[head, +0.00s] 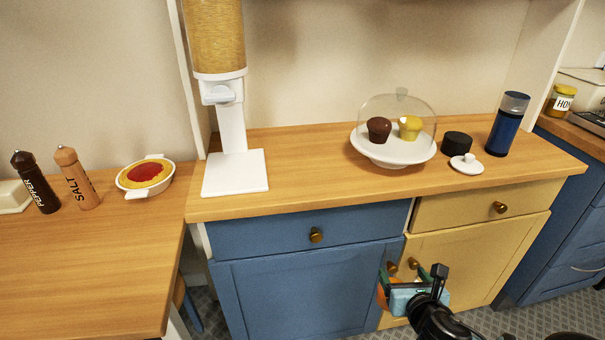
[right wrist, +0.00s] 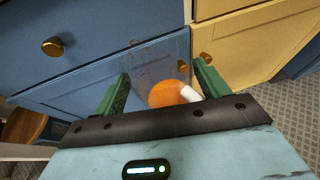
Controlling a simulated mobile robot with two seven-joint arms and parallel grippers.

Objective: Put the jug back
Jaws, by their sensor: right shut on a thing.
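My right gripper (head: 412,275) is low in front of the blue and yellow cabinet doors, below the counter edge. In the right wrist view its green fingers (right wrist: 163,85) are shut on a rounded orange thing (right wrist: 165,94) with a white part on its right side. I take this to be the jug; its full shape is hidden. In the head view only an orange edge (head: 382,298) shows left of the gripper. I cannot tell how upright it is. My left gripper is not in view.
The wooden counter (head: 310,170) has free room between the white dispenser base (head: 236,178) and the domed cake stand (head: 392,157). A black round thing (head: 456,144), white lid (head: 466,165) and blue canister (head: 507,128) stand right. The lower left table (head: 90,265) is clear in front.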

